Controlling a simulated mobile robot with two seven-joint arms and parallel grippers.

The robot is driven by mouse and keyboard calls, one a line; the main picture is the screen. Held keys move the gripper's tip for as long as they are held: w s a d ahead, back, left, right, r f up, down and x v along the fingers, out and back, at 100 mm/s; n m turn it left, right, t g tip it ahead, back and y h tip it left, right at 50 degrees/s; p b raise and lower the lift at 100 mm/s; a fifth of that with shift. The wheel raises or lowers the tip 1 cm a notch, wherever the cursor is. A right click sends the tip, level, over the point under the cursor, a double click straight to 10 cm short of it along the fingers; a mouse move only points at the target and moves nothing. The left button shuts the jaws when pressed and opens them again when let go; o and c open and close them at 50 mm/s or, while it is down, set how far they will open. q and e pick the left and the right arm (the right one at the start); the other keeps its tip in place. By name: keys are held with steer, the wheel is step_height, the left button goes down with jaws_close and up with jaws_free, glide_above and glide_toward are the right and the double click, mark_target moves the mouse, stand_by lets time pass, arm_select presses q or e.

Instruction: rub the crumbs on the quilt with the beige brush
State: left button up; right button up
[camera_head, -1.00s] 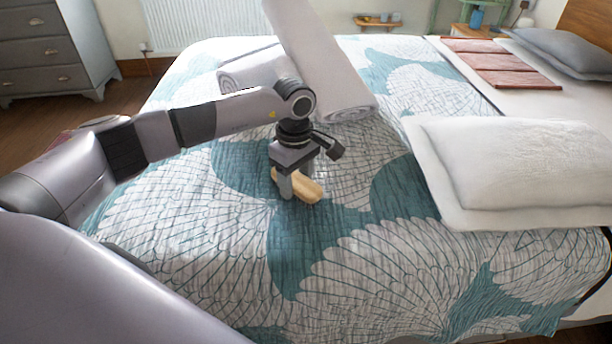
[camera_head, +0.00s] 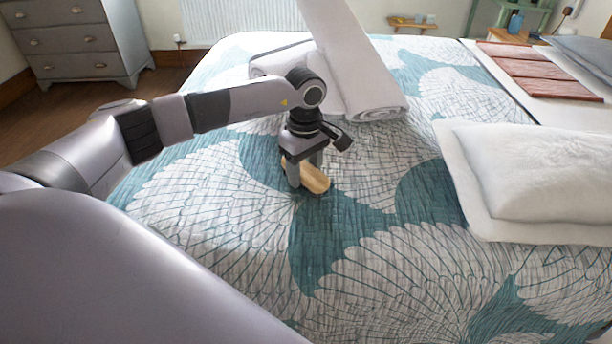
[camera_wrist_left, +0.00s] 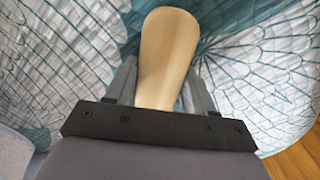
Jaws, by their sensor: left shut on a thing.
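The beige brush (camera_head: 314,179) is held by my left gripper (camera_head: 304,180) low over the teal and white quilt (camera_head: 240,220), near the middle of the bed. In the left wrist view the brush's smooth rounded back (camera_wrist_left: 168,55) sits between the two fingers, which are shut on it. The brush's underside is hidden, so I cannot tell whether it touches the quilt. I cannot make out any crumbs on the quilt in either view. My right gripper is not in view.
White rolled towels (camera_head: 350,70) lie just behind my left gripper. A grey drawer chest (camera_head: 75,40) stands at the back left. The quilt's front is clear.

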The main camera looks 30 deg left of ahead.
mark_target(364, 184)
arm_select(q)
steer(key=shift+w+a, duration=0.1)
steer(key=shift+w, duration=0.05)
steer(key=shift+w+d+b, duration=0.15)
steer(key=shift+w+d, duration=0.35)
steer(key=shift+d, duration=0.25)
steer(key=shift+w+d+b, duration=0.15)
steer(key=shift+w+d, duration=0.3)
steer(key=shift+d, duration=0.3)
steer(key=shift+w+d+f+b, duration=0.1)
steer(key=shift+w+d+b, duration=0.45)
steer(key=shift+d, duration=0.45)
steer(key=shift+w+d+b, duration=0.3)
steer(key=shift+w+d, duration=0.35)
steer(key=shift+d, duration=0.35)
steer(key=shift+w+d+b, duration=0.3)
steer(key=shift+w+d, duration=0.2)
steer(key=shift+d, duration=0.4)
steer(key=shift+w+d+b, duration=0.35)
steer(key=shift+d+b, duration=0.25)
steer(key=shift+d, duration=0.05)
steer(key=shift+w+d+b, duration=0.35)
steer(key=shift+d+b, duration=0.2)
steer(key=shift+d, duration=0.1)
